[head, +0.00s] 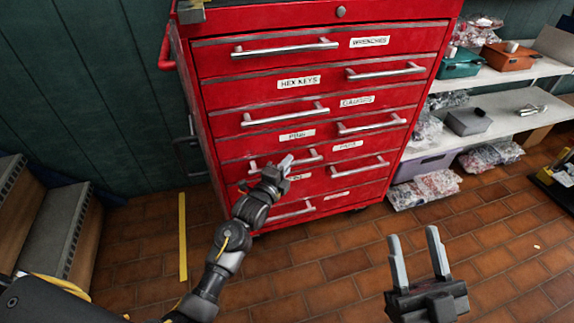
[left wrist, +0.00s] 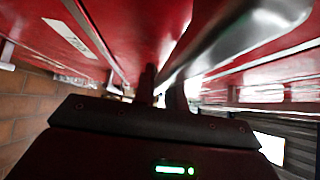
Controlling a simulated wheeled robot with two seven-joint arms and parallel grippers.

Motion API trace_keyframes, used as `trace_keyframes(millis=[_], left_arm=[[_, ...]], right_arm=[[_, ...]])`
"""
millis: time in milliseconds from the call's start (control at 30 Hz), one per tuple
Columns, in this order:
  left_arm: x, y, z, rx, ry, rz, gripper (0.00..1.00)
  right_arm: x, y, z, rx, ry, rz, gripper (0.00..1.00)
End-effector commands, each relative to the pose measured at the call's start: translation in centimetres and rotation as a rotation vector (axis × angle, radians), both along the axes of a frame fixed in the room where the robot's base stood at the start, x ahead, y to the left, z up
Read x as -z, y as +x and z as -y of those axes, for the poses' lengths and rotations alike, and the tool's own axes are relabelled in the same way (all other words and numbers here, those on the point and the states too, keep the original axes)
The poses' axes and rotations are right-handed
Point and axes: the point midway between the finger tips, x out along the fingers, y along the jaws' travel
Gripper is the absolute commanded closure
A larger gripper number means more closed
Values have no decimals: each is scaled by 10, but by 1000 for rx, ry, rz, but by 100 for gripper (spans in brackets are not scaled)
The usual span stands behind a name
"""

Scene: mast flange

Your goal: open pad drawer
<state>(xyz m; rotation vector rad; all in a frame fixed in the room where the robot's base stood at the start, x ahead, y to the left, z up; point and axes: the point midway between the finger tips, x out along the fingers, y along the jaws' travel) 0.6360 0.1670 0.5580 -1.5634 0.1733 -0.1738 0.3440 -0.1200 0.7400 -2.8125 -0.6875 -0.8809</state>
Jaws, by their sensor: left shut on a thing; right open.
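The red tool cabinet (head: 225,110) has several drawers with silver bar handles and white labels. A small label (head: 347,146) that seems to read "PADS" sits right of a handle (head: 312,155) in the lower half. My left gripper (head: 285,164) is shut on this handle, near its middle; that drawer front looks flush with its neighbours. In the left wrist view the silver handle (left wrist: 235,40) runs down to the dark fingers (left wrist: 160,90), which hide part of it. My right gripper (head: 418,262) is open and empty, over the floor in front of the cabinet.
White shelves (head: 500,110) with bins and bagged parts stand right of the cabinet. A grey stepped unit (head: 45,225) is at the left. A yellow strip (head: 183,235) lies on the brick floor (head: 330,260), which is mostly clear before the cabinet.

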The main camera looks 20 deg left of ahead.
Motion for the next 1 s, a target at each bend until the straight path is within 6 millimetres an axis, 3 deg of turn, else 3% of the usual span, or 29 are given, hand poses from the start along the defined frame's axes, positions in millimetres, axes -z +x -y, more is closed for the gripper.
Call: trace_keyframes(millis=[367, 667, 833, 1000], left_arm=[[0, -3, 2, 1, 0, -2, 100], [-4, -34, 21, 2, -1, -4, 100], [-4, -62, 40, 3, -2, -7, 100], [-4, -92, 58, 4, -2, -7, 100]], right_arm=[[-1, 1, -2, -4, -9, -13, 50], [27, 1, -24, -54, -166, -282, 50], [87, 17, 7, 53, -320, -651, 50], [145, 3, 49, 149, -444, -1035, 50]])
